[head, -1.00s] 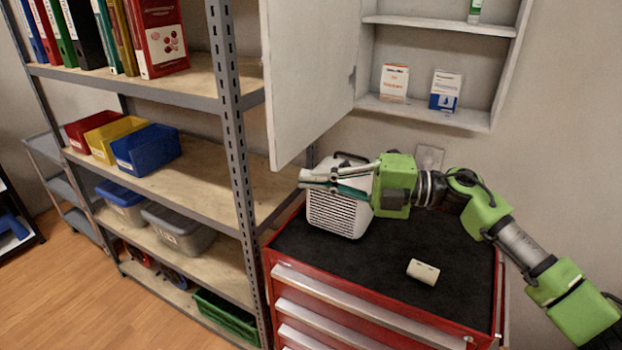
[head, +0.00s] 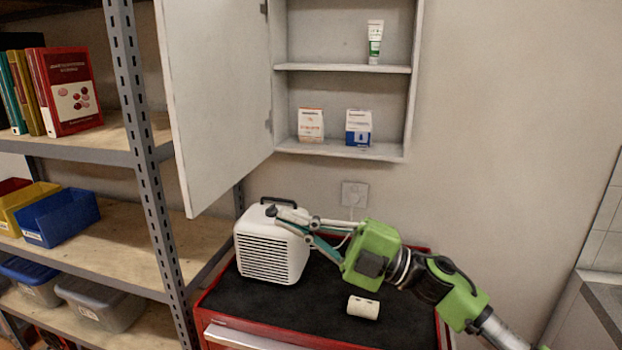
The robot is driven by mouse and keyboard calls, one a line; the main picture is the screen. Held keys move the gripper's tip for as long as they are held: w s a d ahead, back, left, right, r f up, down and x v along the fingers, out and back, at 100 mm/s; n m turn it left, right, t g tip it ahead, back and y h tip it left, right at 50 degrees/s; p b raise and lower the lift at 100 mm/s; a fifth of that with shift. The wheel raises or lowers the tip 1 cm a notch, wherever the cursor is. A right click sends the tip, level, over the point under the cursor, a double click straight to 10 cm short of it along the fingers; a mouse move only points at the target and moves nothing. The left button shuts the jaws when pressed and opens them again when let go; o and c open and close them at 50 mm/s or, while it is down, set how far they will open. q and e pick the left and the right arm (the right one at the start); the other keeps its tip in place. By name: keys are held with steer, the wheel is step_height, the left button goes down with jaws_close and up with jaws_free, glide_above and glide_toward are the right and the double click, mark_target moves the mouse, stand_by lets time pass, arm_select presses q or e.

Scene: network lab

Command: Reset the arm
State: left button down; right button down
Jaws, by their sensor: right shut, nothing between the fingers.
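My right gripper (head: 292,220) is shut and empty at the end of my green and grey right arm, which comes in from the lower right. Its fingers point left, in front of the upper right part of a white heater-like box (head: 272,246). I cannot tell whether they touch it. The box stands on the black top of a red tool cabinet (head: 293,309). My left gripper is not in view.
A white roll (head: 363,307) lies on the cabinet top below my arm. An open wall cabinet (head: 346,154) holds two small boxes and a tube; its door (head: 215,100) hangs open to the left. Metal shelving (head: 140,130) with bins and binders stands at the left.

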steer(key=w+d+f+m+t+h, duration=0.2)
steer(key=d+f+m+t+h, duration=0.25)
steer(key=m+t, duration=0.35)
steer(key=w+d+f+m+t+h, duration=0.3)
steer(key=f+m+t+h, duration=0.3)
steer(key=m, duration=0.5)
steer(key=s+d+f+m+g+h, duration=0.25)
steer(key=d+f+h, duration=0.2)
steer(key=f, duration=0.35)
steer(key=s+d+f+m+g+h, duration=0.1)
steer(key=s+d+f+m+h, duration=0.3)
steer(key=f, duration=0.3)
steer(key=s+d+f+m+g+h, duration=0.1)
steer(key=s+d+f+g, duration=0.25)
steer(key=s+f, duration=0.4)
steer(key=s+d+f+m+g, duration=0.2)
steer(key=s+f+g, duration=0.25)
steer(key=s, duration=0.65)
steer(key=s+d+f+m+g+h, duration=0.1)
steer(key=s+d+f+g, duration=0.2)
steer(key=s+f, duration=0.55)
step_height(320, 180, down, 23)
steer(key=s+g, duration=0.2)
steer(key=s, duration=0.1)
steer(key=s+d+f, duration=0.2)
steer(key=s+f, duration=1.5)
steer(key=shift+d+g, duration=0.35)
